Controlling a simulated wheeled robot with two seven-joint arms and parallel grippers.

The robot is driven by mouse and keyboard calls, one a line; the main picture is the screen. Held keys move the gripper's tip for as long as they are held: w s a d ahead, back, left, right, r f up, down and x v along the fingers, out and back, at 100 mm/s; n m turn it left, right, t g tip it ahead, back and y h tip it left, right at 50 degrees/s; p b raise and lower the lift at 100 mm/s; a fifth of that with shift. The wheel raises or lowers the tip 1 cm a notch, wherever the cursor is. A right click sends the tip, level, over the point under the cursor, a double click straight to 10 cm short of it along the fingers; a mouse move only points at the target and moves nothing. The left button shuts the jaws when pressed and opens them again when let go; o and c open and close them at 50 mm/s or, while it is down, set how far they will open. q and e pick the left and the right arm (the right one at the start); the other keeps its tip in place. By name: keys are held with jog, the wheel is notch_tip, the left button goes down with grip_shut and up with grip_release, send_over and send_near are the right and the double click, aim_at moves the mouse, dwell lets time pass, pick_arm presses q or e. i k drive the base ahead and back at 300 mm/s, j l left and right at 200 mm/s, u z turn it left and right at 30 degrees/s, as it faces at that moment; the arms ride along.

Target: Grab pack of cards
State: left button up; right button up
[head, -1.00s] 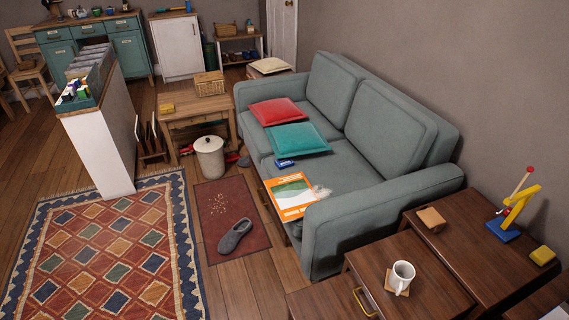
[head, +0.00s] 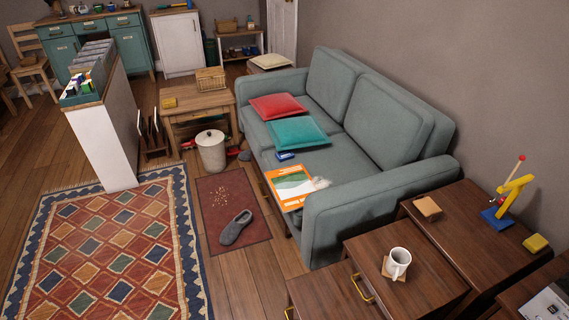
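A small blue box (head: 285,156) with a pale marking lies on the grey sofa (head: 362,149) seat, in front of the teal cushion (head: 297,131). It looks like a pack of cards, but it is too small to read. An orange and white booklet (head: 292,186) lies near it, towards the sofa's near arm. Neither of my grippers is in view.
Dark wooden cabinets (head: 345,299) with a white mug (head: 397,263) stand at the near right. A slipper (head: 235,228) lies on the red mat (head: 214,188) before the sofa. A white bin (head: 211,152) stands behind it. The patterned rug (head: 110,250) is clear.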

aim_at(286, 155)
jog(key=k+z, duration=0.15)
jog(key=z, duration=0.2)
jog(key=k+z, duration=0.15)
jog(key=z, duration=0.2)
jog(key=k+l+z, duration=0.15)
jog(key=z, duration=0.2)
jog(key=i+j+z, duration=0.3)
jog(key=j, duration=0.25)
jog(key=j+z, duration=0.3)
jog(key=j, duration=0.25)
jog(key=i+j+z, duration=0.1)
jog(key=j+z, duration=0.25)
jog(key=j, duration=0.3)
